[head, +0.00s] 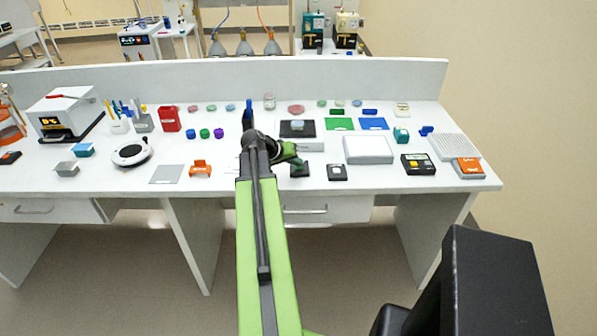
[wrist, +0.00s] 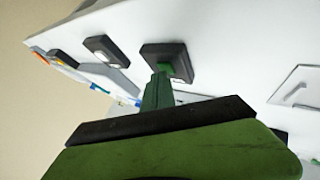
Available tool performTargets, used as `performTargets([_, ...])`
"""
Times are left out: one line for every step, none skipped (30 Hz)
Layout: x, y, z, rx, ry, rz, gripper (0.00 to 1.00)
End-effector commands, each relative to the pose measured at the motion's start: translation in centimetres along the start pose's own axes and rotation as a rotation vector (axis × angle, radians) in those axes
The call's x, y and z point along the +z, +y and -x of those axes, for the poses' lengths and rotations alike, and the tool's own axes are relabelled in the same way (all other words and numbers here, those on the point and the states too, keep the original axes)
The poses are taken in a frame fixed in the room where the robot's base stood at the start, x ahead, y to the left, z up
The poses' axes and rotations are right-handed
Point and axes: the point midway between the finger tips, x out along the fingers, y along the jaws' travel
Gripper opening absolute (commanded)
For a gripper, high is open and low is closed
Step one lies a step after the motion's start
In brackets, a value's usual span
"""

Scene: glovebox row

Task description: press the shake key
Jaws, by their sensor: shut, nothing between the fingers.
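My green gripper (head: 290,158) is shut and empty, low over the front of the bench. In the wrist view its fingertips (wrist: 162,76) point at a dark square key box (wrist: 178,50). Green shows at the middle of that box, and I cannot tell whether the tips touch it. In the head view this dark box (head: 300,174) is partly hidden behind my gripper. A second dark box with a light key (head: 337,172) stands just to its right; it also shows in the wrist view (wrist: 107,48). I can read no shake label on either.
The white bench (head: 400,180) is crowded. A small black scale with a dark top (head: 298,129) stands behind my gripper. A flat grey box (head: 368,150), a black panel (head: 418,164) and an orange device (head: 467,168) are to the right. An orange stand (head: 200,169) is to the left.

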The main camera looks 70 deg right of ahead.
Motion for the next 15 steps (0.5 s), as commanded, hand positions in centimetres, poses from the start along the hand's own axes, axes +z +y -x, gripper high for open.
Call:
performTargets([0.0,0.0,0.0,0.000,0.000,0.000,0.00])
performTargets([0.0,0.0,0.0,0.000,0.000,0.000,0.00])
performTargets([0.0,0.1,0.1,0.000,0.000,0.000,0.00])
performTargets([-0.1,0.1,0.1,0.000,0.000,0.000,0.00])
performTargets([-0.1,0.2,0.2,0.000,0.000,0.000,0.00])
performTargets([-0.3,0.3,0.4,0.000,0.000,0.000,0.00])
performTargets([-0.4,0.4,0.5,0.000,0.000,0.000,0.00])
performTargets([-0.5,0.5,0.7,0.000,0.000,0.000,0.00])
performTargets([-0.6,0.7,0.9,0.000,0.000,0.000,0.00])
performTargets([-0.8,0.8,1.0,0.000,-0.001,0.000,0.00])
performTargets([-0.9,0.9,1.2,0.000,0.000,0.000,0.00])
performTargets([-1.0,1.0,1.3,0.000,0.000,0.000,0.00])
performTargets([-1.0,1.1,1.4,0.000,0.000,0.000,0.00])
performTargets([-1.0,1.1,1.4,0.000,0.000,0.000,0.00])
performTargets([-1.0,1.0,1.3,0.000,0.000,0.000,0.00])
